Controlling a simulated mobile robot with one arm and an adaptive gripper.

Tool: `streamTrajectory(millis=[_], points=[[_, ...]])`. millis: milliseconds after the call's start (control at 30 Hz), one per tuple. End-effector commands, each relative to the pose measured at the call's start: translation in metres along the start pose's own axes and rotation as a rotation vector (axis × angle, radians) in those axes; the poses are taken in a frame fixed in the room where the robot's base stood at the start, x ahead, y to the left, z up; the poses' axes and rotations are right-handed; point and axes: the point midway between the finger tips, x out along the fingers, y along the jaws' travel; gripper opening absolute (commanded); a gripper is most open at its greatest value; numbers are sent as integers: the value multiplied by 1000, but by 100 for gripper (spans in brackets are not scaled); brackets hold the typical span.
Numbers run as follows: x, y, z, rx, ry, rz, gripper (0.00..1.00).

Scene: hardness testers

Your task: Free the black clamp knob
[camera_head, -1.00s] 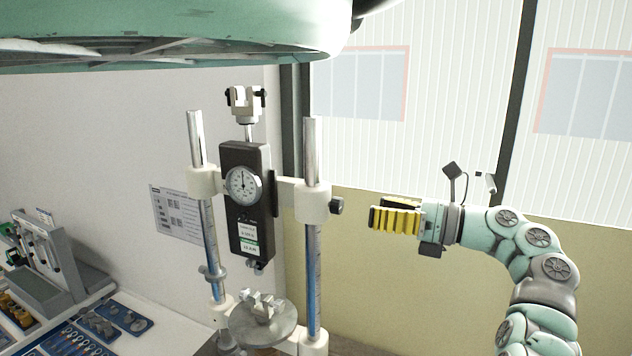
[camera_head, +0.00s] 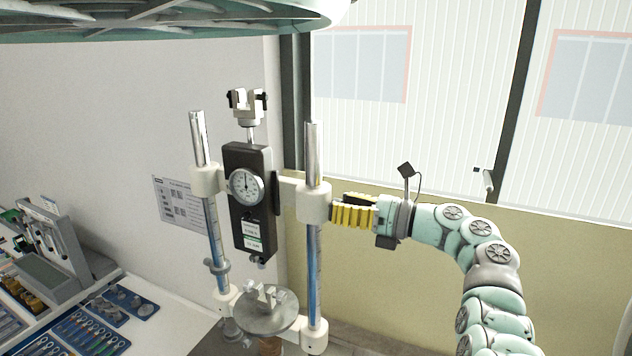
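The black clamp knob is hidden behind or between my gripper's fingers, at the right side of the white clamp collar (camera_head: 314,204). The collar sits on the right post (camera_head: 312,150) of the test stand. My gripper (camera_head: 340,212), with ribbed yellow fingers, reaches in from the right. Its fingertips are at the collar's right side, where the knob sits. I cannot tell whether the fingers touch the knob or are closed on it. The black force gauge (camera_head: 250,210) with a round dial hangs between the two posts.
A round metal plate (camera_head: 265,318) with a small fixture stands below the gauge. The left post (camera_head: 198,135) has its own white collar. A bench with tools in blue trays (camera_head: 130,302) is at lower left. A large pale green structure fills the top left.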

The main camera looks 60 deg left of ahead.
Motion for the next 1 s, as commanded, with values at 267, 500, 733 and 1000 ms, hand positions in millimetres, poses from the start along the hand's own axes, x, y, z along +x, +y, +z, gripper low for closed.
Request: streamTrajectory(millis=[267,500,733,1000], points=[[-1,0,0,0,0,-2,21],[-1,0,0,0,-1,-2,0],[-1,-1,0,-14,-2,-2,0],[-2,-1,-1,-127,-6,-4,0]])
